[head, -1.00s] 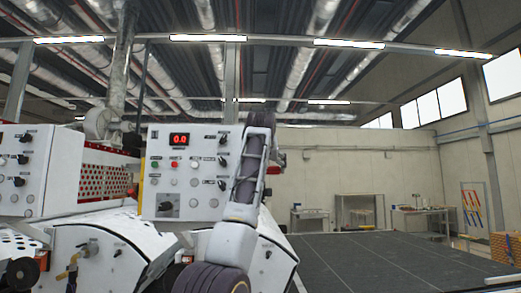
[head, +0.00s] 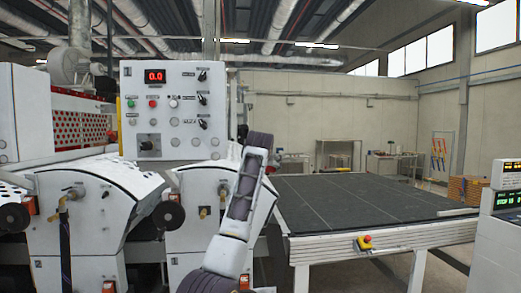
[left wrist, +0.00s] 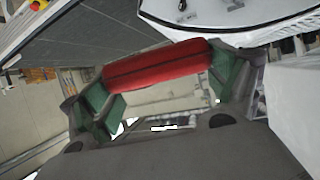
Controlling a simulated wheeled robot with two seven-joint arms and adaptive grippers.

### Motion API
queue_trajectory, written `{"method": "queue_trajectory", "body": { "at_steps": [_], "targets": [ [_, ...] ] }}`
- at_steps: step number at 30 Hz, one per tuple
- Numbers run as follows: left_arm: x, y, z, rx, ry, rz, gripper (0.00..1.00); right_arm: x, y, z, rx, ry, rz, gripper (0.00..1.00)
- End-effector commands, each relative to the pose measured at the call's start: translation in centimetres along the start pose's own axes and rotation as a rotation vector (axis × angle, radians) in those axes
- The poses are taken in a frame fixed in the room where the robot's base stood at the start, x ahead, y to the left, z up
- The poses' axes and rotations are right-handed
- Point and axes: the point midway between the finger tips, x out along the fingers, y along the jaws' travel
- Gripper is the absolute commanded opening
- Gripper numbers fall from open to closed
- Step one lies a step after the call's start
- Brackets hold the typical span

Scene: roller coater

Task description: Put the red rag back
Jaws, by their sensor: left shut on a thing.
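The red rag (left wrist: 158,65) is a rolled, elongated red bundle in the left wrist view. My left gripper (left wrist: 166,74) is shut on it, with a green-padded finger at each end of the roll. In the head view my left arm rises from the bottom centre in front of the machine, and its gripper and the rag cannot be made out clearly. My right gripper is in neither view.
The white coating machine's control panel (head: 172,110) stands left of centre with a red 0.0 display. A long dark-topped table (head: 365,200) is on the right, with a red emergency button (head: 366,239) at its front edge. A grey console (head: 500,235) stands far right.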

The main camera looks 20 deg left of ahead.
Motion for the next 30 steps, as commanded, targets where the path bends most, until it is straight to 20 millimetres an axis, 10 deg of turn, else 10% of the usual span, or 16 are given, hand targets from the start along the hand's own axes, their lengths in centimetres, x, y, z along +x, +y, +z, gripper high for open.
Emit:
{"method": "queue_trajectory", "body": {
  "at_steps": [30],
  "targets": [
    [8.8, 2.7, 21.9, 0.038, -0.003, 0.076, 0.61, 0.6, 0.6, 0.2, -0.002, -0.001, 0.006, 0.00]
  ]
}}
